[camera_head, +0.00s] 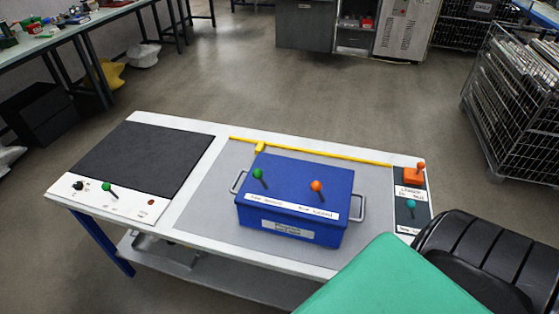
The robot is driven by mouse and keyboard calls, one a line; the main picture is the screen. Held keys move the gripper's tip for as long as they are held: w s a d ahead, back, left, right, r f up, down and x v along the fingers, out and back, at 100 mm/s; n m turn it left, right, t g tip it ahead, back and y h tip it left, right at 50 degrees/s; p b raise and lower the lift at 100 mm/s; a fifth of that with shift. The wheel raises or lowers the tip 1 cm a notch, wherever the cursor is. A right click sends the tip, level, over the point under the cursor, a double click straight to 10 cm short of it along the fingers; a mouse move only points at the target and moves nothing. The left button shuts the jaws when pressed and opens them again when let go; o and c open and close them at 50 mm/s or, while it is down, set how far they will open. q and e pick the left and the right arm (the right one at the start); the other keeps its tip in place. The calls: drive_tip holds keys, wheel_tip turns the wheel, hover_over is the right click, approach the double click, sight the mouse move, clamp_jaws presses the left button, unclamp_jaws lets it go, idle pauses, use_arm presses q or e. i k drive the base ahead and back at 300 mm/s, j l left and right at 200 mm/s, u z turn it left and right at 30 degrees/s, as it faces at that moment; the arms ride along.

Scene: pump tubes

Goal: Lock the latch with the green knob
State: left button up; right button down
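A blue box (296,192) with side handles stands on the grey part of the table. On its top are a lever with a green knob (258,173) at left and one with an orange knob (316,186) at right. A white label strip runs along its front edge, its print too small to read. Another green knob (106,187) stands on the table's white front-left panel. A teal knob (411,204) is on the dark panel at the right end. Which of these works the latch I cannot tell. Neither gripper is in view.
A yellow bar (310,151) runs along the table's back. An orange lever (414,175) stands at the back right. A black mat (145,158) covers the left part. A large green shape and a black ribbed part cover the lower right corner, hiding the table's front right.

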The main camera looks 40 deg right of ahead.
sight(257, 174)
drive_tip(key=i+j+z, duration=0.2)
drive_tip(key=j+z, duration=0.2)
drive_tip(key=i+j+z, duration=0.1)
drive_tip(key=j+z, duration=0.75)
drive_tip(key=j, duration=0.15)
